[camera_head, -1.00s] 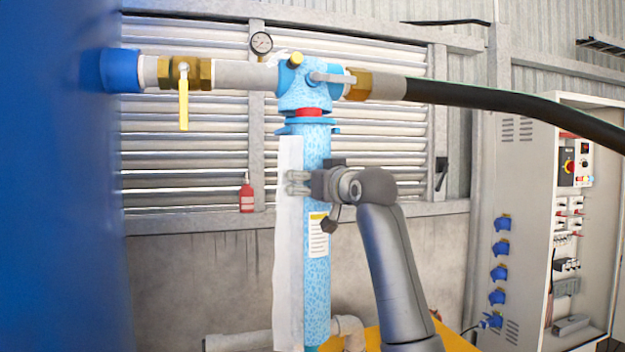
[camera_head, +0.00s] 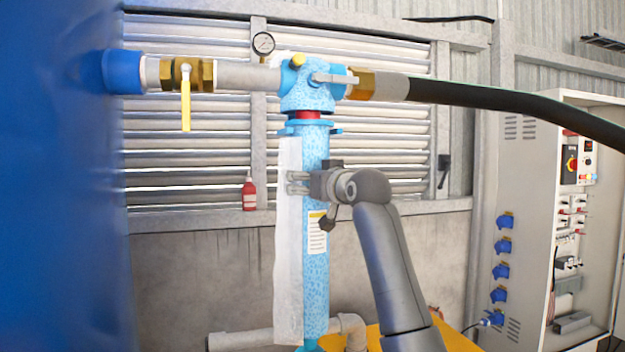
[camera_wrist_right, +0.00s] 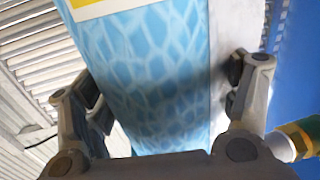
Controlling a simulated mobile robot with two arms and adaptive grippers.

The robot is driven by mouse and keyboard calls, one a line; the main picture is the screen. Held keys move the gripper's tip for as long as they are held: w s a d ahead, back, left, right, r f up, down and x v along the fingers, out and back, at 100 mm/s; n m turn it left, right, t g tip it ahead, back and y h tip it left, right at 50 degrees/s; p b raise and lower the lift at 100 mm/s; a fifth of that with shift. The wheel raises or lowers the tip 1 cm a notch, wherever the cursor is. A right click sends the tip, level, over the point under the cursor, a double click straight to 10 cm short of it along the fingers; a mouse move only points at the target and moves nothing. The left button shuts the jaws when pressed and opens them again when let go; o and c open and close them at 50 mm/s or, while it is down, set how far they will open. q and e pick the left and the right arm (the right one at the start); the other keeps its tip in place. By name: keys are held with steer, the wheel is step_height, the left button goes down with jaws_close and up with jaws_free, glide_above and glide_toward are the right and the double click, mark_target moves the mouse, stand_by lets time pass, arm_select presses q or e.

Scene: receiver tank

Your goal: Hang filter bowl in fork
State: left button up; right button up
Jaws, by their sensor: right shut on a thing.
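The filter bowl (camera_head: 316,275) is a long, upright, blue mottled cylinder with a white and yellow label. It stands below the blue filter head (camera_head: 307,88), with a red ring (camera_head: 308,115) between them. My right gripper (camera_head: 297,183) is shut on the bowl at about its middle, reaching in from the right. In the right wrist view, fingers lie on both sides of the bowl (camera_wrist_right: 150,75). A blue flange with side lugs (camera_head: 308,129) is at the bowl's top. I cannot make out a separate fork. My left gripper is not in view.
A white post (camera_head: 288,245) stands just behind and left of the bowl. A yellow-handled valve (camera_head: 185,85) and a black hose (camera_head: 480,95) flank the head. A blue tank (camera_head: 60,200) fills the left side. Grey pipe (camera_head: 240,340) runs low by the bowl's foot.

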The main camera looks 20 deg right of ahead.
steer(key=shift+w+r, duration=0.45)
steer(key=shift+r, duration=0.1)
steer(key=shift+w, duration=0.1)
steer(key=shift+f, duration=0.45)
stand_by(0.9)
steer(key=o, duration=1.4)
steer(key=shift+c, duration=0.2)
steer(key=shift+o, duration=1.8)
steer(key=shift+s+a, duration=0.1)
steer(key=shift+s, duration=0.15)
steer(key=shift+f, duration=0.1)
steer(key=shift+w+f, duration=0.1)
